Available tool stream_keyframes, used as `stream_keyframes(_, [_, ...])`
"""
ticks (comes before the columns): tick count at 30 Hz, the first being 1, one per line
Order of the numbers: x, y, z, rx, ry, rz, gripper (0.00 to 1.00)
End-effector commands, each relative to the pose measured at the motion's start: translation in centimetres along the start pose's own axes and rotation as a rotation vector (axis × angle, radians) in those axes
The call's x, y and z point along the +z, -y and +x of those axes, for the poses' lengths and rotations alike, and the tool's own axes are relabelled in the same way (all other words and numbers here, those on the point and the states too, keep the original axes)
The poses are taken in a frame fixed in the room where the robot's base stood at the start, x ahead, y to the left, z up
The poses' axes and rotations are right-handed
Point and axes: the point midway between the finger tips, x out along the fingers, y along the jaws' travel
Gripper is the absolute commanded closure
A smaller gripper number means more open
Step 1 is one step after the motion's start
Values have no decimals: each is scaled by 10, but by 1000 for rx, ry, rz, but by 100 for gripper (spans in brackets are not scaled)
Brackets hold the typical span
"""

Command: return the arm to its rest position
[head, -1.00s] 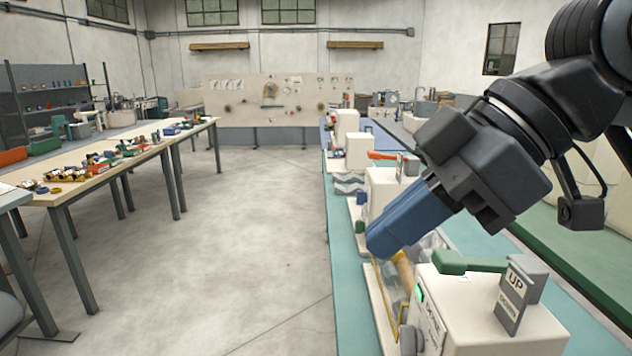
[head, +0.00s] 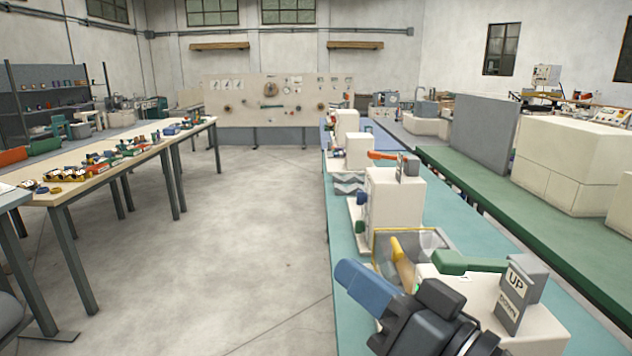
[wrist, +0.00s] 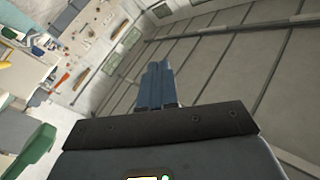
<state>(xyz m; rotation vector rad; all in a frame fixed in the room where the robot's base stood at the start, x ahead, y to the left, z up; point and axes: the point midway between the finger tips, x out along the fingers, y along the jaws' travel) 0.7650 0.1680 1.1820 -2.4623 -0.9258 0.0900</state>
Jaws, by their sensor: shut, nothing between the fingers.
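My gripper (head: 345,277) is low in the head view, in front of the near white winder machine (head: 480,303). Its blue fingers point up and to the left and are shut with nothing between them. In the wrist view the blue fingers (wrist: 156,85) are together, with the ceiling and far wall behind them. My dark wrist hides the lower left part of the near machine. That machine has a green lever (head: 465,262) and a grey UP/DOWN switch (head: 515,290). A yellow-framed guard with a tan roller (head: 402,265) stands at its far side.
More white machines (head: 393,205) stand along the teal bench (head: 440,208). A green-topped counter (head: 510,195) runs at the right. A wooden table (head: 110,165) with small parts stands at the left. The floor (head: 240,220) between them is clear.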

Motion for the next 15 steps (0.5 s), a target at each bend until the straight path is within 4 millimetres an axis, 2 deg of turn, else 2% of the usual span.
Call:
stream_keyframes(1, [14, -6, -10, 47, -17, 31, 100])
stream_keyframes(8, [66, -36, -66, 279, -82, 90, 100])
stream_keyframes(15, [118, -50, -146, 509, -84, 67, 100])
